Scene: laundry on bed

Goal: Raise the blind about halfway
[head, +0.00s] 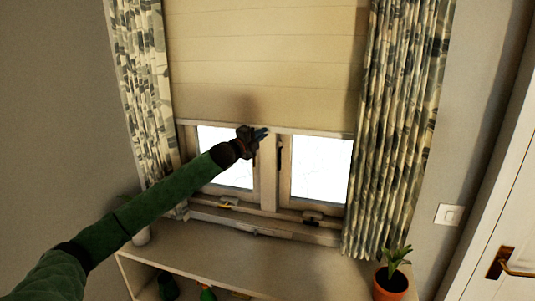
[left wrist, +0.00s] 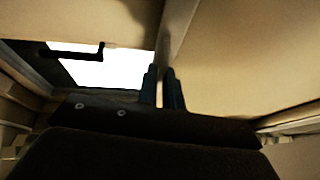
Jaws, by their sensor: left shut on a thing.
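The blind (head: 262,60) is a cream panel with horizontal folds, hanging between the curtains. Its bottom edge sits just above the lower window panes, which show bright below it. My left gripper (head: 262,134) is at the blind's bottom edge, near the middle of the window. In the left wrist view, the two dark fingers (left wrist: 166,88) are close together at the edge of the pale blind (left wrist: 235,60). They are shut on it, though the exact contact is partly hidden. My right gripper is not in view.
Patterned curtains hang at the left (head: 142,80) and right (head: 400,110) of the window. A dark window handle (head: 280,155) is close to my left gripper. Below are a low shelf (head: 240,262) and a potted plant (head: 391,280). A door (head: 505,215) stands at the right.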

